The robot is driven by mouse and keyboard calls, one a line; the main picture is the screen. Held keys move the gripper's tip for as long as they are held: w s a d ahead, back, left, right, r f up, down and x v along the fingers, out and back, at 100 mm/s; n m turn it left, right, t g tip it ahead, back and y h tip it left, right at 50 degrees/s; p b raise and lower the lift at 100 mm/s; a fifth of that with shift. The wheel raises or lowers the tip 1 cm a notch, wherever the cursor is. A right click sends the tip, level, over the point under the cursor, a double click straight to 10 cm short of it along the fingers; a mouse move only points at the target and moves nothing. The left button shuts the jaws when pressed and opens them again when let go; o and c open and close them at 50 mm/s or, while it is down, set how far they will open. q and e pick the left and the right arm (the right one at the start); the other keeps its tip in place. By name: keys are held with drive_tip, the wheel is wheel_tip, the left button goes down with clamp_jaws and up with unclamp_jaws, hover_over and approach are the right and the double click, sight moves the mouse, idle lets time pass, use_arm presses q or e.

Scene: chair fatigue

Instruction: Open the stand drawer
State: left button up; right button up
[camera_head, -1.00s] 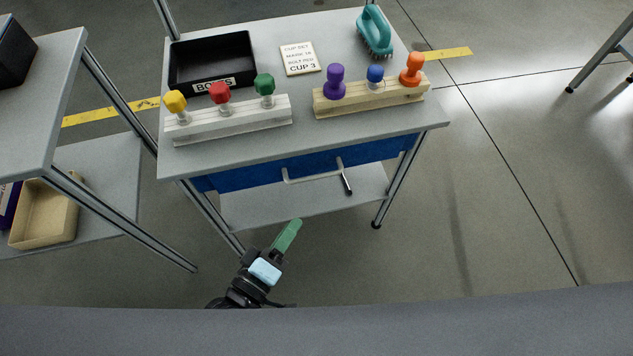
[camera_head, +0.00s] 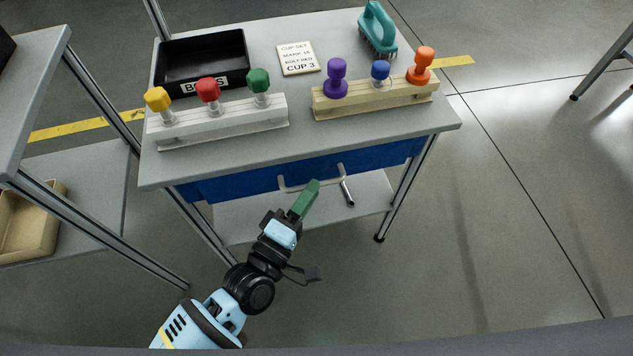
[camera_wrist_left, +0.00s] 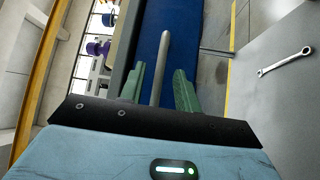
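The stand's blue drawer (camera_head: 235,184) is shut under the grey tabletop. Its pale bar handle (camera_head: 290,187) sticks out from the front. My left gripper (camera_head: 308,192) is at the handle, its green fingers covering part of the bar in the head view. In the left wrist view, the gripper (camera_wrist_left: 158,75) is open. The grey handle bar (camera_wrist_left: 163,60) lies between its two fingers, with gaps on both sides, against the blue drawer front (camera_wrist_left: 190,35). My right gripper is not in view.
On the stand's top (camera_head: 215,165) are a black box (camera_head: 202,62), a sign (camera_head: 298,58), a teal brush (camera_head: 377,28) and two blocks (camera_head: 220,123) (camera_head: 375,97) with coloured knobs. A wrench (camera_wrist_left: 285,62) lies on the lower shelf. Another table (camera_head: 30,85) stands left.

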use_arm(q)
drive_tip(key=shift+x, duration=1.5)
clamp_jaws()
